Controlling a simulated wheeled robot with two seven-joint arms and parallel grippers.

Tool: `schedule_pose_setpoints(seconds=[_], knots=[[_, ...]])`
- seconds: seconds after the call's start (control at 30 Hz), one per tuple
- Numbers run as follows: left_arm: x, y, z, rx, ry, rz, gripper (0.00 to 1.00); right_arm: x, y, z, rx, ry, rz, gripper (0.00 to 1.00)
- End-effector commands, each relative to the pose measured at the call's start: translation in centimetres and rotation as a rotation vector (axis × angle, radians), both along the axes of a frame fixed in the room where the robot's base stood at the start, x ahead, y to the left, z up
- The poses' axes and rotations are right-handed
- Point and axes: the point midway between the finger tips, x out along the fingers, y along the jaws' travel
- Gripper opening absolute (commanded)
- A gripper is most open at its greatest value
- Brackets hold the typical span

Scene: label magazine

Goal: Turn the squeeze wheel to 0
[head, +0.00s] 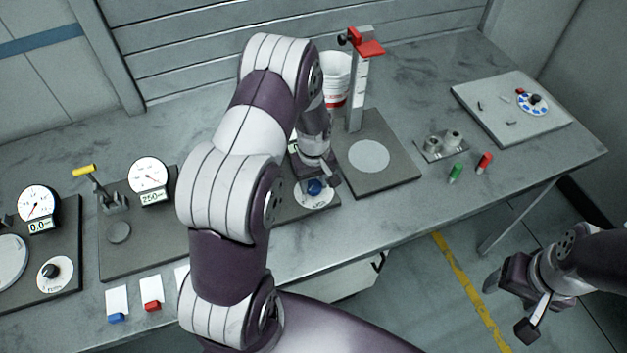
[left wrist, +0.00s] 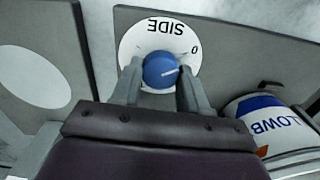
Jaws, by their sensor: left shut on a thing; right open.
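A blue knob (left wrist: 160,70) sits on a white dial (left wrist: 133,50) in the left wrist view. The dial's printing looks upside down and reads "SIDE", with a 0 at the upper right. The knob's white line points right and slightly up, below the 0. My left gripper (left wrist: 155,88) is shut on the knob, one finger on each side. In the head view the blue knob (head: 314,187) shows under my left gripper (head: 318,177), on a grey plate at the table's front edge; my arm hides much of it. My right gripper (head: 509,306) is open and empty, off the table.
Right of the knob stands a post with a red top (head: 367,47) on a grey base (head: 395,165). A white cup (head: 337,75) is behind. Gauges (head: 150,175) and a yellow-handled lever (head: 85,170) stand at left. Green (head: 455,172) and red (head: 485,162) pieces lie at right.

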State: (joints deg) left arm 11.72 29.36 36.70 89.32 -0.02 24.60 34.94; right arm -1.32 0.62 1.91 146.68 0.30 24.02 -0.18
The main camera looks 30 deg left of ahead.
Motion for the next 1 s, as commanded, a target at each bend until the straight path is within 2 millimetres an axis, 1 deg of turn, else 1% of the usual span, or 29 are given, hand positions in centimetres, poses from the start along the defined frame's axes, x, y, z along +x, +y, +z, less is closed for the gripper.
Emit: schedule_pose_setpoints(seconds=[0.03,0.07,0.1,0.13,0.37,0.47,0.57,0.8,0.9,1.0], knots=[[0.1,0.0,0.1,0.000,-0.001,0.002,0.13,0.0,0.0,0.0,0.000,0.000,0.000,0.69],[0.1,0.0,0.1,0.000,-0.001,0.002,0.54,0.0,0.0,0.0,0.000,0.000,0.000,0.69],[0.0,0.0,0.1,0.000,-0.001,0.002,0.67,0.0,0.0,0.0,0.000,0.000,0.000,0.69],[0.0,0.0,0.0,0.000,-0.001,0.001,0.69,0.0,0.0,0.0,0.000,0.000,0.000,0.69],[0.0,0.0,0.0,0.000,0.000,0.000,0.69,0.0,0.0,0.0,0.000,0.000,0.000,0.69],[0.1,0.0,0.5,0.000,-0.003,0.000,0.69,0.0,0.0,-0.2,0.000,0.000,0.000,0.69],[0.1,0.0,2.3,0.001,-0.006,0.000,0.69,0.0,0.0,-0.7,0.000,0.000,0.000,0.69],[0.1,0.0,8.7,0.002,-0.007,0.000,0.69,0.0,0.0,-2.1,0.000,0.000,0.000,0.69],[0.1,0.0,10.8,0.001,-0.004,0.001,0.69,0.0,0.0,-2.4,0.000,0.000,0.000,0.69],[0.0,0.0,12.1,0.000,-0.003,0.001,0.69,0.0,0.0,-2.5,0.000,0.000,0.000,0.69]])
